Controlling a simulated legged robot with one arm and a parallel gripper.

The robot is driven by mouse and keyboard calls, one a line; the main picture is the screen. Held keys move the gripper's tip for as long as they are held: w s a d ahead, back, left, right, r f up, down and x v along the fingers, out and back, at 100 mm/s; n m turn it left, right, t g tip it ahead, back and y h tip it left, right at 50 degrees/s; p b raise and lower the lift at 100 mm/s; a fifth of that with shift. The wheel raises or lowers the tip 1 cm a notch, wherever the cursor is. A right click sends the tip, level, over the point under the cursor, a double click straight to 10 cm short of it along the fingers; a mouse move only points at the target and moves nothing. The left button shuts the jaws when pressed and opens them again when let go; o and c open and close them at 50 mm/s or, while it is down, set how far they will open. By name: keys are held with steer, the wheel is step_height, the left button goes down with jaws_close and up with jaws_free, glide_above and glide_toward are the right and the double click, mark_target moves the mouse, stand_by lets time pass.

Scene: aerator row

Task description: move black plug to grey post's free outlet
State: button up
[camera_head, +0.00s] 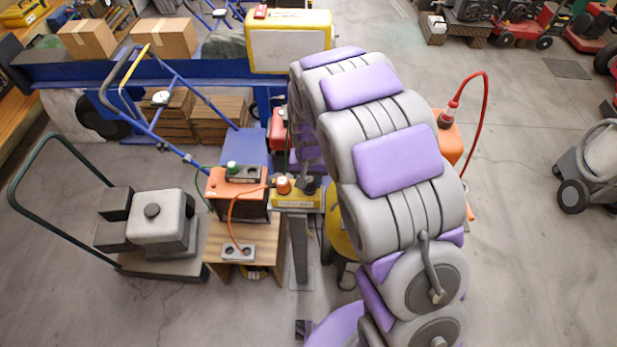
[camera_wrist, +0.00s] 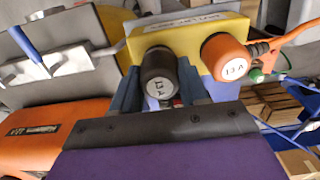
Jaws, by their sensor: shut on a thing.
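In the wrist view, my gripper (camera_wrist: 158,88) has its blue-grey fingers on both sides of the black plug (camera_wrist: 158,72) and is shut on it. The plug's far end is at the face of a yellow outlet block (camera_wrist: 187,38); I cannot tell how deep it sits. An orange plug (camera_wrist: 225,58) marked 13 A is in the same block, beside the black one. In the head view, the yellow block (camera_head: 290,203) tops a grey post (camera_head: 299,255), with the orange plug (camera_head: 283,185) on it. My arm hides most of my gripper there.
A grey two-socket box (camera_head: 238,252) lies on a wooden crate. Another grey box (camera_head: 243,173) with a green plug (camera_head: 232,166) is on an orange-topped unit. An orange cord (camera_head: 231,215) hangs between them. A grey engine cart (camera_head: 158,225) stands left.

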steer(key=shift+f, duration=0.65)
steer(key=o, duration=1.3)
steer(key=shift+c, duration=0.2)
step_height(320, 180, up, 16)
steer(key=p, duration=0.1)
steer(key=s+d+r+b, duration=0.1)
steer(key=s+d, duration=0.3)
steer(key=s, duration=0.6)
steer(key=s+d+g+b, duration=0.1)
steer(key=s+d, duration=0.4)
steer(key=s, duration=0.6)
steer(key=s+d+r+b, duration=0.1)
steer(key=s+d, duration=0.4)
steer(key=s, duration=0.6)
steer(key=shift+r+g, duration=0.35)
steer(key=shift+g, duration=0.05)
steer(key=shift+s, duration=0.1)
